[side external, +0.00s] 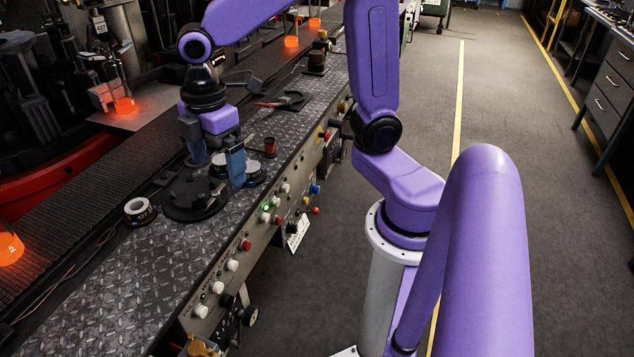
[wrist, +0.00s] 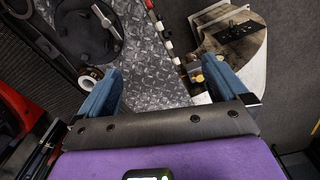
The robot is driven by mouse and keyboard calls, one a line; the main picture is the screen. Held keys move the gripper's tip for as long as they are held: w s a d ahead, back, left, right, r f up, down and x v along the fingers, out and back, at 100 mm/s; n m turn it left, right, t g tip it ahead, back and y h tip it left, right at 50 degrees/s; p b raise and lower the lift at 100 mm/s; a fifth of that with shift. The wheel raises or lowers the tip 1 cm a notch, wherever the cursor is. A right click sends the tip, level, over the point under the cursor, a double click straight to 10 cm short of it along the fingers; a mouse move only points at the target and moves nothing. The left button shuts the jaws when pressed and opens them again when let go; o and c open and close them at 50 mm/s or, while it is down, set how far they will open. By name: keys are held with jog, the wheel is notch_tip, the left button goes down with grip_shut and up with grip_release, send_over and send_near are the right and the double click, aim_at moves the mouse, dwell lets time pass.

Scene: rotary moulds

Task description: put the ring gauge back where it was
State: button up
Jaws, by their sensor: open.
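A short ring with a dark band and a pale top (side external: 139,211), which looks like the ring gauge, lies on the patterned metal bench top, left of a black round plate (side external: 190,208). In the wrist view a pale ring (wrist: 88,79) shows beside the left finger, partly hidden by it. My gripper (side external: 217,172) points down over the bench, by the far right side of the black plate.
A pale-topped round piece (side external: 253,172) sits near the fingers, with a small reddish spool (side external: 270,147) behind it. Dark tools (side external: 285,101) lie farther back. Knobs and buttons (side external: 232,265) line the bench front. Glowing orange pieces (side external: 124,105) stand to the left. The near bench top is clear.

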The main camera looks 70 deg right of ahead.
jog(key=s+d+f+m, duration=0.1)
jog(key=s, duration=0.7)
jog(key=s+d+f+m, duration=0.1)
jog(key=s+d+f, duration=0.1)
jog(key=s, duration=0.7)
jog(key=shift+s, duration=0.2)
